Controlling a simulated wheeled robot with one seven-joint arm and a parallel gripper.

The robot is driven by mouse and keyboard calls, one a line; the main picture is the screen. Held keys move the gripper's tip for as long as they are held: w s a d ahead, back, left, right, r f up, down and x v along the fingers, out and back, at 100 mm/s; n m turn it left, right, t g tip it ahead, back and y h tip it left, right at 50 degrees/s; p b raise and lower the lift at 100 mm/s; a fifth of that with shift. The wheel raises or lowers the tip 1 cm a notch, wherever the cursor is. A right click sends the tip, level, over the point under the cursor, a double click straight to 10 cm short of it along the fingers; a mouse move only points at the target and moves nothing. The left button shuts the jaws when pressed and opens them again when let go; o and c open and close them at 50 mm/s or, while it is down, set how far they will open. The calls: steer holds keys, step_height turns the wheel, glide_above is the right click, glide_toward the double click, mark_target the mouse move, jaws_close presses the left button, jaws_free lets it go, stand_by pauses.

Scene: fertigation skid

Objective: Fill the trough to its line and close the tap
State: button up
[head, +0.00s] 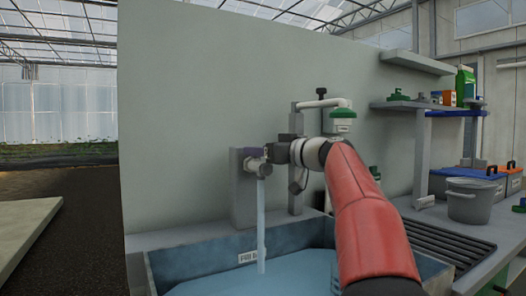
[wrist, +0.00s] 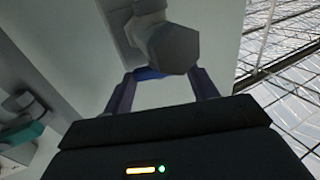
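The tap (head: 257,166) sticks out from a grey post on the panel. A stream of water (head: 261,220) runs from it into the trough (head: 190,262). Water (head: 290,277) covers the trough floor, its surface below the white fill label (head: 248,257) on the back wall. My gripper (head: 258,154) is at the tap. In the wrist view, its two fingers (wrist: 163,82) stand apart on either side of a blue handle (wrist: 150,73), with the tap's grey hexagonal end (wrist: 175,48) just beyond. Whether the fingers press on the handle is unclear.
A white pipe with a green-capped fitting (head: 341,113) stands right of the tap, close to my arm. Further right are a dark slatted rack (head: 435,243), a grey bucket (head: 469,201), lidded bins (head: 470,172) and a shelf (head: 415,105) with small items.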

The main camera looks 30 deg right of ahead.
steer(key=shift+c, duration=1.2)
steer(key=shift+a+f+m+t+h+b, duration=0.3)
steer(key=shift+m+h+b, duration=0.2)
steer(key=shift+h+b, duration=0.55)
steer(key=shift+a+m+h+b, duration=0.1)
steer(key=shift+m+h+b, duration=0.35)
steer(key=shift+b, duration=0.35)
steer(key=h, duration=0.1)
steer(key=m+h, duration=0.2)
steer(key=shift+a+r+m+t+h, duration=0.1)
steer(key=shift+r+m+t+h, duration=0.15)
steer(key=shift+t+h, duration=0.15)
steer(key=shift+o, duration=0.2)
steer(key=o, duration=1)
steer(key=shift+c, duration=0.2)
steer(key=shift+s, duration=0.1)
